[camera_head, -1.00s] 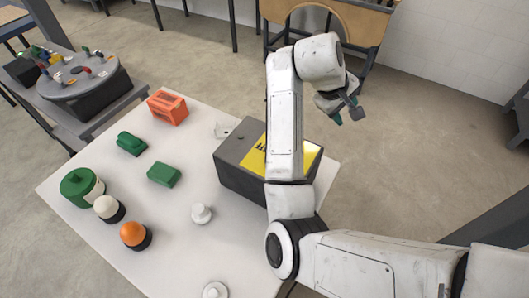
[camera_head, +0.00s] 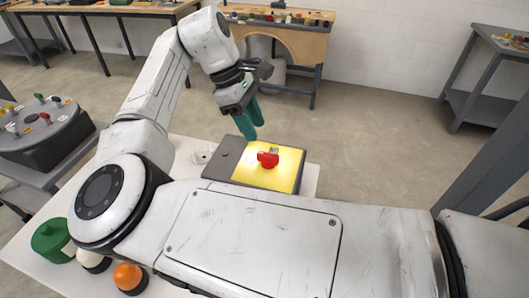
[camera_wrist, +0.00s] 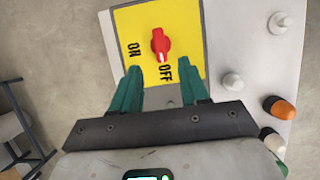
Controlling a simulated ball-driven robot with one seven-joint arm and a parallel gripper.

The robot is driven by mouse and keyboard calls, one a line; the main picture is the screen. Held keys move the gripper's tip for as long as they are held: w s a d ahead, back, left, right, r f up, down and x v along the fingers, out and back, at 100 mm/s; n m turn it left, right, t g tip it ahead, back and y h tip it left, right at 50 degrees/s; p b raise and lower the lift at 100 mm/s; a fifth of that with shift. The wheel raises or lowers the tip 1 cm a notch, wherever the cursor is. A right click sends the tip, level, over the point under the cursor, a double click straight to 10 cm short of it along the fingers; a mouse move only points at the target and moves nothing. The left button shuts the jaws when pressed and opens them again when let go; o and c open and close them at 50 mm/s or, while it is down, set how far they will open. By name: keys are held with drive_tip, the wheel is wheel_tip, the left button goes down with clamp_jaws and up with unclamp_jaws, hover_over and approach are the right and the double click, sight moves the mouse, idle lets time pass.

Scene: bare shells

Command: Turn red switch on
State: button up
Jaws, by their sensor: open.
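The red rotary switch (camera_head: 268,158) sits on the yellow top plate (camera_head: 287,177) of a dark grey box. In the wrist view, the red switch (camera_wrist: 160,43) has its narrow end pointing at the OFF label (camera_wrist: 166,73). The ON label (camera_wrist: 134,51) lies to its left. My gripper (camera_head: 253,131) has green fingers pointing down, above and behind the box and slightly left of the switch. In the wrist view, my gripper (camera_wrist: 162,72) is open and empty, its fingertips apart and short of the switch. It does not touch the switch.
The box stands on a white table, partly hidden by my arm. An orange-topped button (camera_wrist: 279,108) and white knobs (camera_wrist: 232,83) are to the right in the wrist view. A green round piece (camera_head: 52,240) is at the table's left. Floor behind the box is clear.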

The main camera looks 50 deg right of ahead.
sight(268, 154)
drive_tip(key=x, duration=0.9)
drive_tip(key=shift+p, duration=0.3)
clamp_jaws()
